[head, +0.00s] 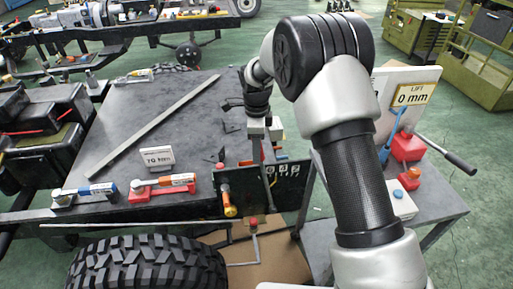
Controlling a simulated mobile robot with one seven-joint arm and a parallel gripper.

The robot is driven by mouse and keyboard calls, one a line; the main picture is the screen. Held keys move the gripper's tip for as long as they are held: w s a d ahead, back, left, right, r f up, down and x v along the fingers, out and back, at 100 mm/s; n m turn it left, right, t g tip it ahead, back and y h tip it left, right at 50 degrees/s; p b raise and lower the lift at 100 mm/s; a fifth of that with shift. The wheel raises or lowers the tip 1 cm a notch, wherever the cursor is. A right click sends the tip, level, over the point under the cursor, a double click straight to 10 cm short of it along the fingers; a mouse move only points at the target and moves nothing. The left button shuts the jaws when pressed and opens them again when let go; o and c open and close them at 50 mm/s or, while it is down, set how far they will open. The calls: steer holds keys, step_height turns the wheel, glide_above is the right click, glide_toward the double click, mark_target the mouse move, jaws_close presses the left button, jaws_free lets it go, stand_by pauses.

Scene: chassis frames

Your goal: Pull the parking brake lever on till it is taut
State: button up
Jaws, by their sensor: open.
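No part is labelled as the parking brake lever in the head view, and I cannot tell for sure which it is. A lever with a red and yellow grip (229,203) stands at the left of a dark upright panel (252,190) at the bench's front right corner. A thin rod with a red top (254,224) is below the panel. My gripper (265,158) points down above the panel, open, with nothing seen between its fingers. Its fingertips are small and partly lost against the dark parts behind. I cannot tell whether it touches anything.
A dark bench top (200,120) carries a blue-handled tool (85,191), a red-and-orange tool (162,186) and a sign (158,157). A tyre (148,265) is in front.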

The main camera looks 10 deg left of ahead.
steer(key=shift+c, duration=0.5)
jaws_close()
steer(key=a, duration=0.2)
steer(key=s+a+f+h, duration=0.1)
steer(key=shift+a, duration=0.35)
steer(key=shift+o, duration=0.5)
jaws_free()
steer(key=shift+r, duration=0.2)
